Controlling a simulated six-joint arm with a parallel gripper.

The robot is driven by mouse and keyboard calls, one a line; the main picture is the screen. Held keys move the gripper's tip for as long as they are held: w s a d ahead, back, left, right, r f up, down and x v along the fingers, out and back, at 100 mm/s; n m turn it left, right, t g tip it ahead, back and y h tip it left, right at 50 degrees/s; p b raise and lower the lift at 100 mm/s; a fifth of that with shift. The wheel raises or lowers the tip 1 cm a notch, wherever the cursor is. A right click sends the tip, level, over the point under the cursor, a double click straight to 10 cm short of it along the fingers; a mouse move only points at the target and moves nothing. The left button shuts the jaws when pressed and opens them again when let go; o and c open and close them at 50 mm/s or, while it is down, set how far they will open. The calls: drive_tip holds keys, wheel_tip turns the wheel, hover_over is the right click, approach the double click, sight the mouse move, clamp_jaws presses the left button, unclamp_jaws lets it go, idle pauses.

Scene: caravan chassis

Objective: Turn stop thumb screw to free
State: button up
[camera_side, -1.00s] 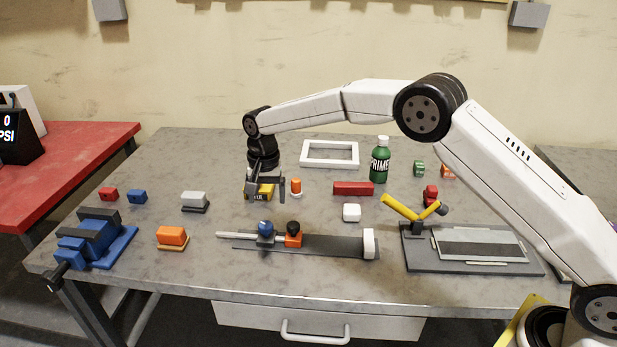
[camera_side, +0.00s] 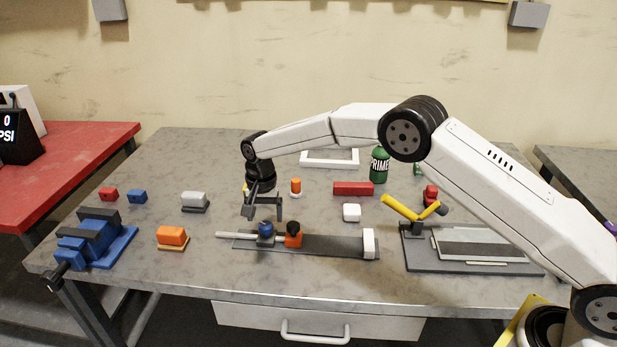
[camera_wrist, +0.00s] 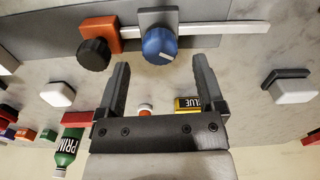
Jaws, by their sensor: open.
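A blue knob (camera_side: 265,227) with a pale mark on its face sits on a grey block on the rail fixture (camera_side: 335,244). Beside it a black knob (camera_side: 293,228) sits on an orange block (camera_side: 293,240). I cannot tell which knob is the stop thumb screw. My gripper (camera_side: 264,211) is open and empty, above and just behind the blue knob. In the wrist view the blue knob (camera_wrist: 160,46) lies just beyond the gap between my fingertips (camera_wrist: 161,65). The black knob (camera_wrist: 94,54) is left of my left finger there.
A pale rod (camera_side: 236,235) runs left from the blocks. A white end piece (camera_side: 369,243) stands at the rail's right end. A white block (camera_side: 351,212) and an orange-topped cylinder (camera_side: 296,186) stand behind. The bench between the blue vise (camera_side: 95,240) and rail holds an orange block (camera_side: 172,236).

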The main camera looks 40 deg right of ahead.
drive_tip(key=shift+f, duration=1.3)
clamp_jaws()
